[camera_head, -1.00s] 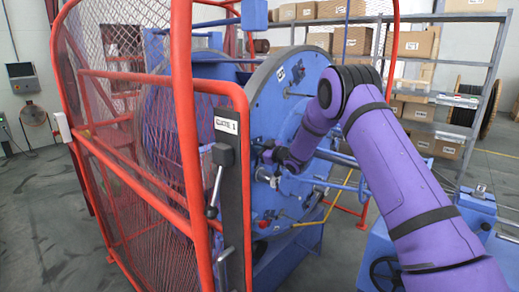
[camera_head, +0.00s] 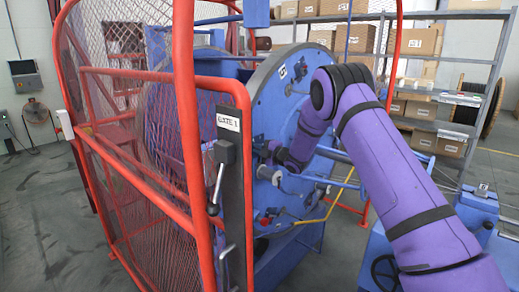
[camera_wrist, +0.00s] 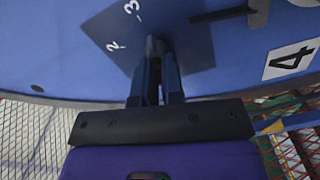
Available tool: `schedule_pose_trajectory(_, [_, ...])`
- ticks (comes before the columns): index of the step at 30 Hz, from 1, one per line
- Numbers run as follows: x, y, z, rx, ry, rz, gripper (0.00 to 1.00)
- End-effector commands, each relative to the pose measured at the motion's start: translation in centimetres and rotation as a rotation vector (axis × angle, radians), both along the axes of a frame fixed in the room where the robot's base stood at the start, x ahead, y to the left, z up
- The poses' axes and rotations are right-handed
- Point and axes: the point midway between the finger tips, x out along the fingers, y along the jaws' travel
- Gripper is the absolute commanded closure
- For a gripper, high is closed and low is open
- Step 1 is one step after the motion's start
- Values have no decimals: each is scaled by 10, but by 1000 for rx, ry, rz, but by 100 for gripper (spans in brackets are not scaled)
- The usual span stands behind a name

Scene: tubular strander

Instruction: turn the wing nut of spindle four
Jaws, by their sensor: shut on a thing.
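The blue strander disc (camera_head: 263,105) stands behind the red guard in the head view. My gripper (camera_wrist: 157,75) reaches its face; in the wrist view its two dark fingers are shut on a small grey piece, which looks like the wing nut (camera_wrist: 154,44). Much of the nut is hidden between the fingers. Behind it is a dark scale plate (camera_wrist: 105,28) with white numbers. A white label with a black 4 (camera_wrist: 291,60) is on the disc to the right. In the head view my wrist hides the nut.
The red guard frame (camera_head: 186,120) and its gate lever (camera_head: 217,185) stand close left of my arm. A dark bar with a grey knob (camera_wrist: 258,13) sticks out at the upper right of the wrist view. Shelves with boxes (camera_head: 355,40) stand behind.

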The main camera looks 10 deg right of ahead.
Motion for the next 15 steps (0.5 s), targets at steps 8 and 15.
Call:
schedule_pose_trajectory(8, [-1, 0, -4, -142, -98, 0, 100])
schedule_pose_trajectory(15, [-1, 0, -5, -203, -142, 0, 100])
